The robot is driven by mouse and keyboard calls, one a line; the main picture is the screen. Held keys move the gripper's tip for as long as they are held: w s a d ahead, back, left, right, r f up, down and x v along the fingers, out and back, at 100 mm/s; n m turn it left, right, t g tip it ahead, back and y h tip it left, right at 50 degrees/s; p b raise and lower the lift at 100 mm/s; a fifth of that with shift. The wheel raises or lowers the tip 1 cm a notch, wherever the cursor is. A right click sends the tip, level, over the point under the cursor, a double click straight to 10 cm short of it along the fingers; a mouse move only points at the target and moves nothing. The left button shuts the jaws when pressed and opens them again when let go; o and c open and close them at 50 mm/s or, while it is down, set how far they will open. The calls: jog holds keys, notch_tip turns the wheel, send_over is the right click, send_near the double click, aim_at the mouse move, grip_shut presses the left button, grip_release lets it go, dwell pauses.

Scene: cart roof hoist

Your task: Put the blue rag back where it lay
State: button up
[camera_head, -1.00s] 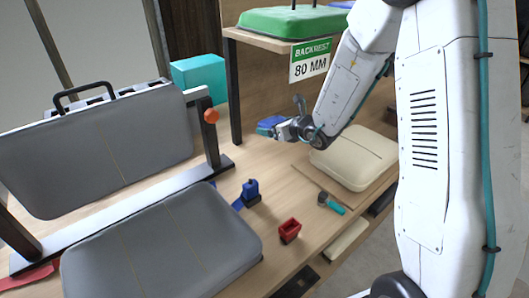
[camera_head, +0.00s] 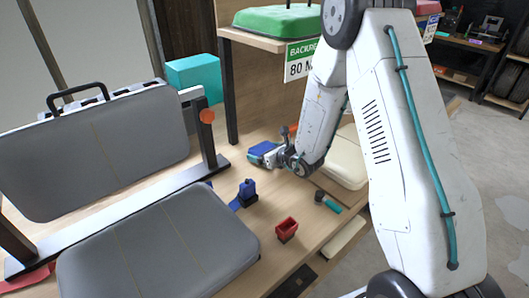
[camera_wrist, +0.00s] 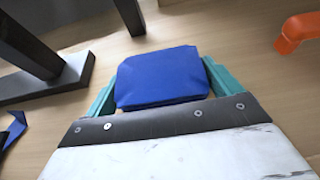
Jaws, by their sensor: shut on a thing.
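The blue rag (camera_head: 262,148) is a flat, folded pad. My gripper (camera_head: 266,158) is shut on it, low over the bench (camera_head: 270,205). In the wrist view the rag (camera_wrist: 162,77) sits between the two teal fingers of my gripper (camera_wrist: 163,86), one at each side. I cannot tell whether the rag touches the wood. Part of the rag is hidden behind the fingers in the head view.
A black shelf leg (camera_head: 231,100) stands just behind the rag. The grey pad frame with its post (camera_head: 211,150) is to the left. A blue clamp-like part (camera_head: 248,190), a red cup (camera_head: 286,228) and a teal-handled tool (camera_head: 328,204) lie in front. A cream cushion (camera_head: 342,160) is right.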

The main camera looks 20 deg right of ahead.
jog(key=shift+f, duration=0.15)
jog(key=o, duration=0.8)
jog(key=shift+c, duration=0.2)
